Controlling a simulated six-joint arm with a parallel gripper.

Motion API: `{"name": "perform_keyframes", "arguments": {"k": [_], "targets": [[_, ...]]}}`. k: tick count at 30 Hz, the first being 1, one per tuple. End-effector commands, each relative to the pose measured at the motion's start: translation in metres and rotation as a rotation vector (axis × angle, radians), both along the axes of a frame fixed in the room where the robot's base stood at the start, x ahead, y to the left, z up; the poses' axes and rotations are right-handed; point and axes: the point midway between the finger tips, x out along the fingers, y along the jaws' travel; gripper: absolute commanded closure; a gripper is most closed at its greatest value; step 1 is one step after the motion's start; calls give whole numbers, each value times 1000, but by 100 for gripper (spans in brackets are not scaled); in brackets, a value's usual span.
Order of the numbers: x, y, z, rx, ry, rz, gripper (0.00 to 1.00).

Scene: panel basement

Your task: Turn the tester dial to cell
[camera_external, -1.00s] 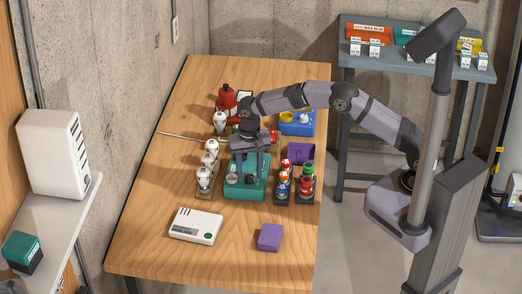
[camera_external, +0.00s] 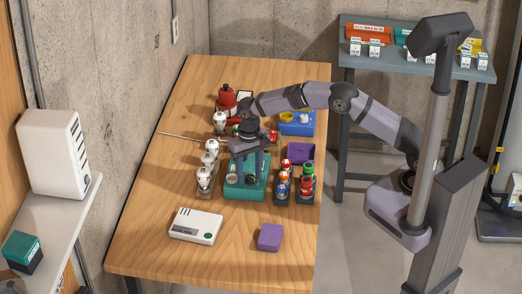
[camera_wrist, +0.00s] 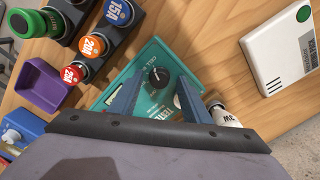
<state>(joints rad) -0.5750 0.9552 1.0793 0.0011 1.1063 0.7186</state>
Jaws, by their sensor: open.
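The tester is a teal box on the wooden table, below my gripper in the external view (camera_external: 232,191). In the wrist view its teal face (camera_wrist: 140,72) carries a round black dial (camera_wrist: 156,78) with small white lettering around it. I cannot tell whether either finger touches the dial. My gripper also shows above the tester in the external view (camera_external: 248,163), where it hides part of it.
White bulbs in a holder (camera_external: 205,174) stand left of the tester. Coloured fuses (camera_external: 284,184) stand in racks to its right, with a purple bin (camera_external: 300,151) behind. A white device (camera_external: 196,226) and a purple block (camera_external: 270,237) lie in front. Bare wood surrounds these two.

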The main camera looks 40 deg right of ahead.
Motion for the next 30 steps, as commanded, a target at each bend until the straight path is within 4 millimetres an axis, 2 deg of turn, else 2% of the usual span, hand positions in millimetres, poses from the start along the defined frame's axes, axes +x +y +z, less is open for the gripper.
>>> {"name": "perform_keyframes", "arguments": {"k": [30], "targets": [[0,0,0,-1,0,1104,57]]}}
